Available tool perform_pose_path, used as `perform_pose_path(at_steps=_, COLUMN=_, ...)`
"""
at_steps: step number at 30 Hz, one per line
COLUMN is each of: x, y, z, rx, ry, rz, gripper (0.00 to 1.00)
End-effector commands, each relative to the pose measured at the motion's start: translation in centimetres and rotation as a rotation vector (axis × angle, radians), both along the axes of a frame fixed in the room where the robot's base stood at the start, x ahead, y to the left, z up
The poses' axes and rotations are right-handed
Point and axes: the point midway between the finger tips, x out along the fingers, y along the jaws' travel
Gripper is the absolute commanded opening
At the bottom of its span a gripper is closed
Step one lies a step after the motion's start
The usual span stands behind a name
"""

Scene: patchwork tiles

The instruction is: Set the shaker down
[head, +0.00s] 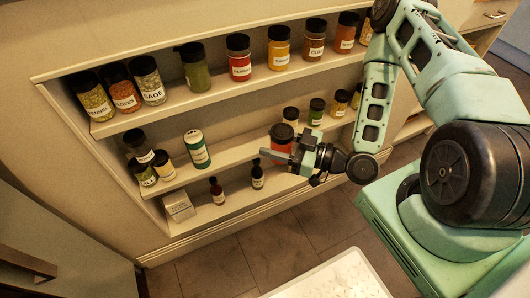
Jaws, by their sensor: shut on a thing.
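The shaker (281,143) has a dark lid and an orange-red body. It is at the front of the middle shelf's right half, roughly upright. My gripper (281,152) reaches in from the right and is shut on it. The fingers hide part of its lower body, and I cannot tell whether its base touches the middle shelf (235,152).
Several labelled spice jars line the top shelf (200,99). A green bottle (197,151) and small jars stand left on the middle shelf, more jars right. Two dark bottles (217,192) and a box (178,206) are on the bottom shelf. A white surface (335,278) lies in front.

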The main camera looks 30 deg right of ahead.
Motion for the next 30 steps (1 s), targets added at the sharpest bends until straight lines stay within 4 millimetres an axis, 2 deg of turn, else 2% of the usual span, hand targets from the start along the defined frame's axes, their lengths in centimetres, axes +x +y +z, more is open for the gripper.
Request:
perform_pose_path(at_steps=1, x=-0.3, y=0.4, z=-2.7, rx=-0.002, ry=-0.004, rz=0.035, gripper=0.22)
perform_pose_path(at_steps=6, x=-1.3, y=1.5, z=-5.6, rx=-0.002, ry=-0.002, rz=0.127, gripper=0.22)
perform_pose_path(at_steps=9, x=-1.7, y=1.9, z=-6.7, rx=0.0, ry=-0.001, rz=0.165, gripper=0.22)
perform_pose_path(at_steps=17, x=-1.6, y=2.3, z=-7.6, rx=-0.001, ry=-0.004, rz=0.204, gripper=0.22)
perform_pose_path(at_steps=30, x=4.2, y=2.2, z=-8.1, rx=-0.004, ry=-0.008, rz=0.204, gripper=0.22)
